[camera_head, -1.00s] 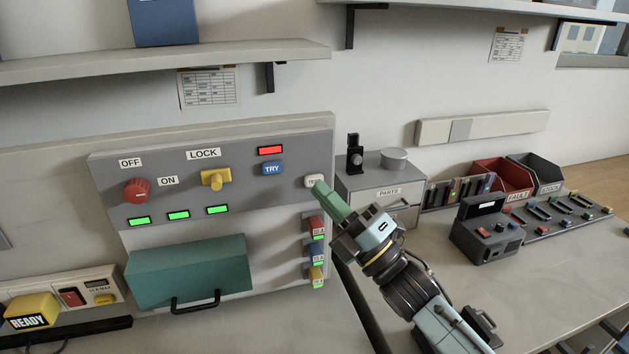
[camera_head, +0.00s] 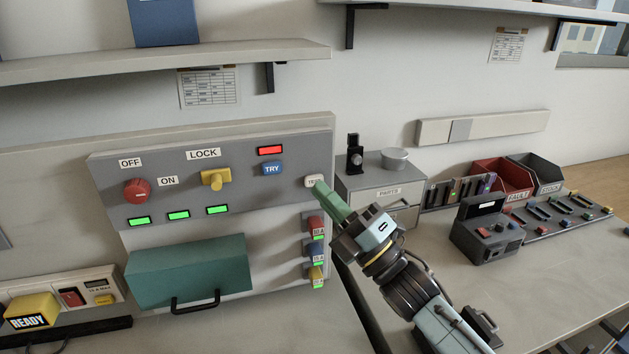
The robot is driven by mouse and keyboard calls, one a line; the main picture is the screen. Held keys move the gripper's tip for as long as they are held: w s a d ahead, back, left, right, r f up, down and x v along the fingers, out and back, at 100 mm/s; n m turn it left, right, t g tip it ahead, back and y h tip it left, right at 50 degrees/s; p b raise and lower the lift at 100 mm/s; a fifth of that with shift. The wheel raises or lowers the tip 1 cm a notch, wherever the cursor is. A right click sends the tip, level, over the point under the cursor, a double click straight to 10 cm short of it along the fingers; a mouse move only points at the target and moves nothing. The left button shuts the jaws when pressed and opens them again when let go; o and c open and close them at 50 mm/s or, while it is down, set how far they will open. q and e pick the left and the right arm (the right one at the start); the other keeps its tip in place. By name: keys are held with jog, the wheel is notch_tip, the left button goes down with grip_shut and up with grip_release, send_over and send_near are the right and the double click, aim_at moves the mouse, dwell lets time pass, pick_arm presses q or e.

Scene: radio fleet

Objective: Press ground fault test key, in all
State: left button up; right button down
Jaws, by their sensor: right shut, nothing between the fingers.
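A small white key (camera_head: 312,181) sits at the right end of the grey control panel (camera_head: 240,205); its label is partly hidden and seems to read "TEST". My right gripper (camera_head: 320,188) is shut, with its green fingertips at the lower right edge of this key. They look to be touching it or very close; I cannot tell which. On the same panel are a red OFF knob (camera_head: 137,190), a yellow LOCK handle (camera_head: 215,179), a blue TRY key (camera_head: 272,168), a lit red lamp (camera_head: 271,150) and several lit green lamps. My left gripper does not show.
Below the panel is a green box with a black handle (camera_head: 195,300). Coloured breaker-like switches (camera_head: 316,250) stand just left of my right arm. A grey PARTS cabinet (camera_head: 378,195) stands behind the arm. A black radio (camera_head: 487,232) and red FAULT bin (camera_head: 500,178) are right.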

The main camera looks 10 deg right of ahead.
jog(key=shift+w, duration=0.15)
jog(key=shift+w, duration=0.3)
jog(key=shift+w, duration=0.35)
dwell(0.8)
dwell(0.3)
jog(key=shift+s, duration=0.75)
jog(key=shift+s, duration=0.1)
jog(key=s+p, duration=0.1)
jog(key=s, duration=0.3)
jog(key=shift+s+p, duration=0.35)
jog(key=shift+s, duration=0.05)
